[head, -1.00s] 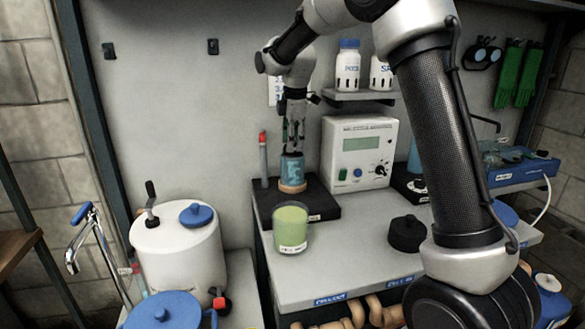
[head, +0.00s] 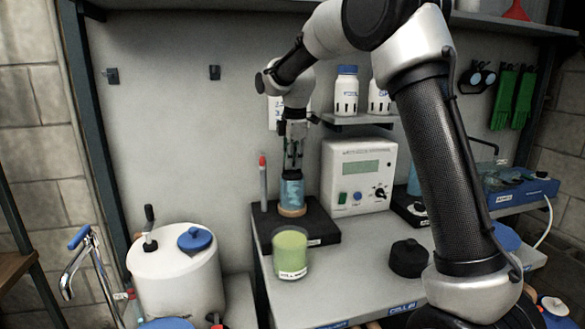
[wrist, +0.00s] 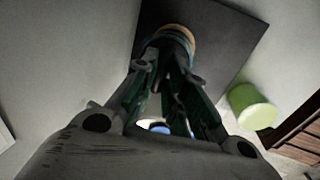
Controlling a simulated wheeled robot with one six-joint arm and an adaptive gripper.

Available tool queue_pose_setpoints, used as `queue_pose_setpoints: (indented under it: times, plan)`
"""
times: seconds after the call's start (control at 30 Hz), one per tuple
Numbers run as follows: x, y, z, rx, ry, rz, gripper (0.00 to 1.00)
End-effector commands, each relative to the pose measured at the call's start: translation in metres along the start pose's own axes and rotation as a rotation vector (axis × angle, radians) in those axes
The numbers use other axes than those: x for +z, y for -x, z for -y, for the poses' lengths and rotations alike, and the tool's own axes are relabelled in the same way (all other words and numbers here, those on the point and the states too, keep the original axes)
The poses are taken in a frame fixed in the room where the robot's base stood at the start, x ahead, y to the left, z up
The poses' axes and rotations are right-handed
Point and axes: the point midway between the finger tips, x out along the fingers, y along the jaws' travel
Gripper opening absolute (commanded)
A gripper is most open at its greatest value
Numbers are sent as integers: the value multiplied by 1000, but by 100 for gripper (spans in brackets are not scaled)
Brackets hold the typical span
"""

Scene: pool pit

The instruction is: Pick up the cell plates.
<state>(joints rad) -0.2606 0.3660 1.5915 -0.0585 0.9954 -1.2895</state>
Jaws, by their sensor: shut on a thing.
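A small clear blue jar (head: 291,192) with a tan foot stands upright on a black pad (head: 322,230) on the bench. A dark piece (head: 291,177) shows at its top; I take it for the cell plates, but their shape is not clear. My gripper (head: 292,168) points straight down over the jar and is shut at the dark piece. In the wrist view, my gripper (wrist: 165,65) reaches to the jar, whose tan foot (wrist: 178,33) shows beyond the fingers. The fingers hide most of what they hold.
A green-filled beaker (head: 290,253) stands in front of the pad. A red-capped pen-like rod (head: 263,183) stands left of the jar, close to it. A white meter box (head: 358,172) is on the right. A black knob-like lid (head: 408,258) lies on the bench.

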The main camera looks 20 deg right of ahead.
Motion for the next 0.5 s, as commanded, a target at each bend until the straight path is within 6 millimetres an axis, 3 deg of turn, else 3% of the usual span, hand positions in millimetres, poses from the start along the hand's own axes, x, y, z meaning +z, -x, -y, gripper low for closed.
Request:
queue_pose_setpoints:
  times: [0.5]
  plan:
    - [0,95,-20,5,0,-1,0]
